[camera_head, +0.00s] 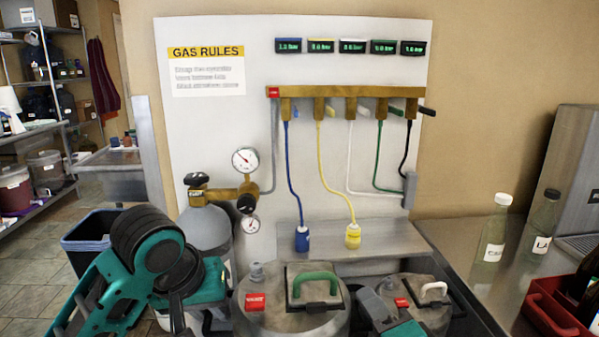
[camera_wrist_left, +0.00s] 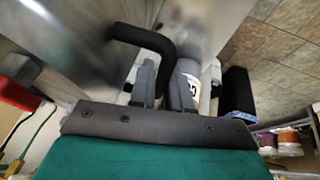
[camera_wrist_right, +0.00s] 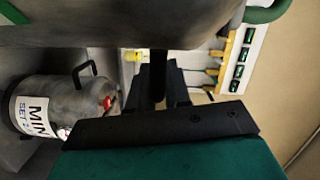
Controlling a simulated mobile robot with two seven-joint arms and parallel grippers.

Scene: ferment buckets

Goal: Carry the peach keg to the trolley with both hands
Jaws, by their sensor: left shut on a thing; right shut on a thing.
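A steel keg (camera_head: 285,315) with a green lid handle and a red tag stands between my grippers at the bottom of the head view. Its label does not show, so I cannot read whether it says peach. My left gripper (camera_head: 222,282) is shut on the black side handle (camera_wrist_left: 145,38) of this keg, clear in the left wrist view. My right gripper (camera_head: 372,305) is shut on a black handle on the keg's other side; the keg wall (camera_wrist_right: 110,25) fills the top of the right wrist view. The keg's bottom is hidden. I cannot pick out the trolley.
Another steel keg (camera_head: 440,312) with a white lid handle stands close on the right. A gas cylinder (camera_head: 207,235) stands at the left behind the held keg. The gas board (camera_head: 225,130) is behind. A steel counter (camera_head: 465,270) with bottles and a red crate (camera_head: 545,310) is right.

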